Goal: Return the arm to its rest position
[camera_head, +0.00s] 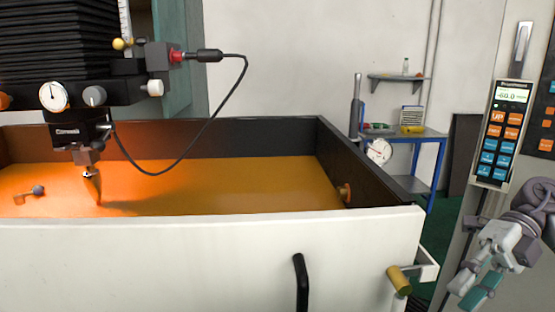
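My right gripper (474,287) is at the lower right edge, with grey-white links and a teal finger pad. It points down and to the left, below the pendant and to the right of the white tank front. I see nothing between its fingers, but they overlap at this angle, so I cannot tell how far apart they are. Part of my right arm shows behind it at the picture's edge. My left gripper is not in view. The handheld pendant (502,135), with a small display and orange and blue buttons, hangs above my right gripper.
A machine head (75,130) with a dial and a pointed tool hangs over an orange-floored tank (270,185). The white tank front (200,260) has a black handle (300,282) and a brass knob (399,280). A blue-legged table (425,135) stands behind.

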